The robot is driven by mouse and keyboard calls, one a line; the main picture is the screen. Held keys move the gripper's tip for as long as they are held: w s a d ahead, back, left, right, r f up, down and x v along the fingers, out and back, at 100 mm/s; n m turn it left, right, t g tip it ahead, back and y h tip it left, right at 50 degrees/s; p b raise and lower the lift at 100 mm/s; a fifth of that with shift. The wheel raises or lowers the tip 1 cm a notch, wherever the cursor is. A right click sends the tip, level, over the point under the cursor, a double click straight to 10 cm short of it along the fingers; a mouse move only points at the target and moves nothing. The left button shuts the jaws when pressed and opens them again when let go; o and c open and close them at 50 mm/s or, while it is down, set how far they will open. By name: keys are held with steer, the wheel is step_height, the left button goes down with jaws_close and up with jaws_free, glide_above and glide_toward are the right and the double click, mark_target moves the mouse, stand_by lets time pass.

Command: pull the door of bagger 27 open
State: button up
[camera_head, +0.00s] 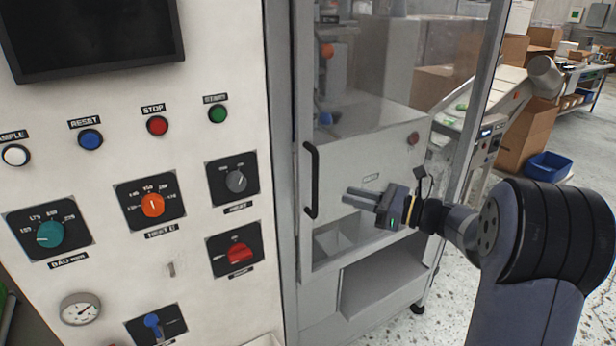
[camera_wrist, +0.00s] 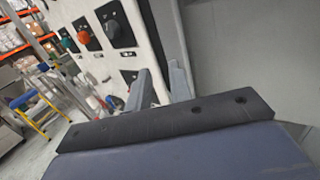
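The door (camera_head: 385,60) of the bagger is a clear panel in a grey metal frame and looks shut. Its black upright bar handle (camera_head: 314,180) is on the left side of the door. My gripper (camera_head: 346,195) is just right of the handle's lower half, fingers pointing left toward it, and looks apart from it. In the wrist view the two grey fingers (camera_wrist: 160,88) stand apart with nothing seen between them. I cannot make out the handle in the wrist view. No number 27 is readable.
The white control panel (camera_head: 110,190) with buttons, knobs and a dark screen (camera_head: 90,35) stands left of the door. A conveyor (camera_head: 500,100), cardboard boxes (camera_head: 528,130) and a blue bin (camera_head: 548,166) are at the right. Speckled floor (camera_head: 450,285) shows at the lower right.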

steer(key=p, duration=0.2)
glide_above(315, 216)
steer(key=shift+w, duration=0.4)
steer(key=shift+c, duration=0.2)
jaws_close()
